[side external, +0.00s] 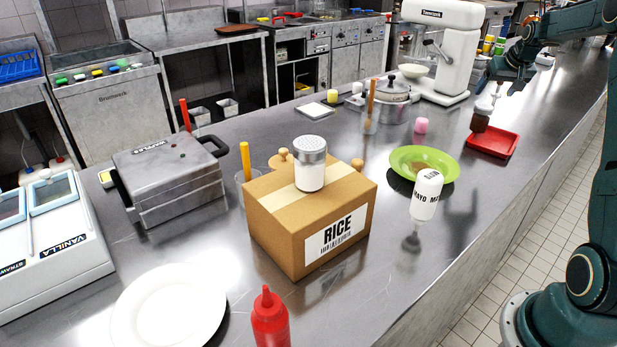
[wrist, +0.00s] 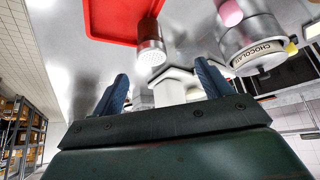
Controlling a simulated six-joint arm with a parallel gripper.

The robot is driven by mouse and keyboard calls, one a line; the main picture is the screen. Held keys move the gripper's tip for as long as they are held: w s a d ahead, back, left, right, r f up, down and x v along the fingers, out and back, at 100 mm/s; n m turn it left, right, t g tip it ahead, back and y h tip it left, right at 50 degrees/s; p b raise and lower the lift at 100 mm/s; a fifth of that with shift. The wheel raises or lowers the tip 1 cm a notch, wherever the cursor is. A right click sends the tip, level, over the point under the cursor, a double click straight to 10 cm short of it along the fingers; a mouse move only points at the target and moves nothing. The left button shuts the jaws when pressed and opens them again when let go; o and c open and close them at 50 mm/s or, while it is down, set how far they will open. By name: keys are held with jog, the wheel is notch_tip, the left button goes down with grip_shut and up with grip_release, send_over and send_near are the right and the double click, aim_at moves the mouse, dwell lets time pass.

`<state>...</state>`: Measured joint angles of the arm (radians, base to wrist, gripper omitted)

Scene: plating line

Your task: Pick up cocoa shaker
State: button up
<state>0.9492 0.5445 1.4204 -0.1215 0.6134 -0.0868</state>
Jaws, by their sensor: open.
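The cocoa shaker (side external: 480,122), with dark brown contents and a metal top, stands upright at the back left edge of a red tray (side external: 493,143). I cannot tell whether it is on the tray or just beside it. In the wrist view its perforated metal lid (wrist: 151,52) shows beyond and between my fingers, next to the red tray (wrist: 112,18). My gripper (side external: 507,84) is open and empty, above and slightly right of the shaker, apart from it. Its two fingers also show in the wrist view (wrist: 162,88).
A similar shaker with white contents (side external: 311,170) stands on the rice box (side external: 275,228). A pink cup (side external: 421,125), a lidded pot (side external: 392,103), a green plate (side external: 437,158) and a white mixer (side external: 443,50) stand nearby. The counter's edge runs along the right.

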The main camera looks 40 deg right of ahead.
aim_at(487, 108)
jog(key=shift+s+d+f, duration=0.2)
jog(key=shift+d+f, duration=0.05)
jog(key=shift+d, duration=0.25)
jog(key=shift+s+d+f, duration=0.15)
jog(key=shift+d+f, duration=0.1)
jog(key=shift+d, duration=0.25)
jog(key=shift+f, duration=0.1)
jog(key=x, duration=0.7)
jog(key=shift+w+d+f, duration=0.1)
jog(key=shift+f, duration=0.1)
jog(key=shift+w+d+f, duration=0.15)
jog(key=shift+f, duration=0.2)
jog(key=shift+x, duration=2.6)
jog(key=shift+w+d+r, duration=0.1)
jog(key=shift+d, duration=0.05)
